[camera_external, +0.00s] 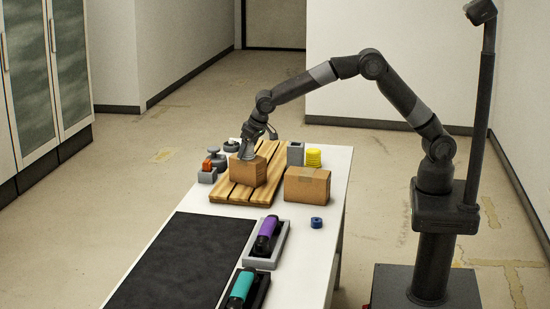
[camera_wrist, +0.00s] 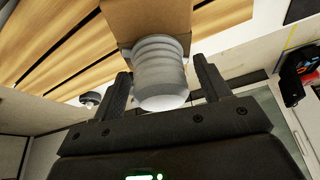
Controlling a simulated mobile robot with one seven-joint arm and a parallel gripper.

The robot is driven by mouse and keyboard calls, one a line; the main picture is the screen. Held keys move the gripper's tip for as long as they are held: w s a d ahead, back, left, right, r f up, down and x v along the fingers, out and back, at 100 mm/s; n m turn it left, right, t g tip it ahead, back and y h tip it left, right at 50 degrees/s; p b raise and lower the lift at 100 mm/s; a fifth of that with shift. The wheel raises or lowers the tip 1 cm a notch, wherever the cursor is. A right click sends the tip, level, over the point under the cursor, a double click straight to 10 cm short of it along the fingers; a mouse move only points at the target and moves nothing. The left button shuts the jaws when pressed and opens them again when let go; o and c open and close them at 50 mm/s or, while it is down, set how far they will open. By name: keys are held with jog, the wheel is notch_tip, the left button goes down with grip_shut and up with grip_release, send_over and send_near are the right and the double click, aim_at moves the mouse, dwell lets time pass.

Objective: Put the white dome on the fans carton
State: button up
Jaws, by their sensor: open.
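A pale grey ribbed piece with a white rounded end, apparently the white dome (camera_wrist: 160,72), is between the fingers of my gripper (camera_wrist: 161,78) in the wrist view. The fingers are open, with a gap visible on each side. In the external view the grey piece (camera_external: 246,150) stands on top of a brown carton (camera_external: 248,171) on the slatted wooden pallet (camera_external: 225,192). My gripper (camera_external: 254,136) is right above it. A second brown carton (camera_external: 307,186) sits to the right, beside the pallet. No label is readable, so I cannot tell which is the fans carton.
A grey block (camera_external: 295,154) and a yellow stack (camera_external: 313,158) stand behind the second carton. A blue ring (camera_external: 317,223) lies in front. Small grey items sit left of the pallet.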

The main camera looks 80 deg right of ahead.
jog(key=v, duration=1.2)
jog(key=s+d+r, duration=0.5)
jog(key=s+r, duration=0.1)
jog(key=s, duration=0.4)
jog(key=s+d+r+n, duration=0.1)
jog(key=s+d+r, duration=0.2)
jog(key=s, duration=0.9)
jog(key=s+d+f+n, duration=0.1)
jog(key=s+f, duration=0.1)
jog(key=s, duration=0.9)
jog(key=s+d+f+n+t+y, duration=0.1)
jog(key=s+d+f, duration=0.1)
jog(key=s, duration=0.9)
jog(key=shift+s+f, duration=0.15)
jog(key=shift+f, duration=0.5)
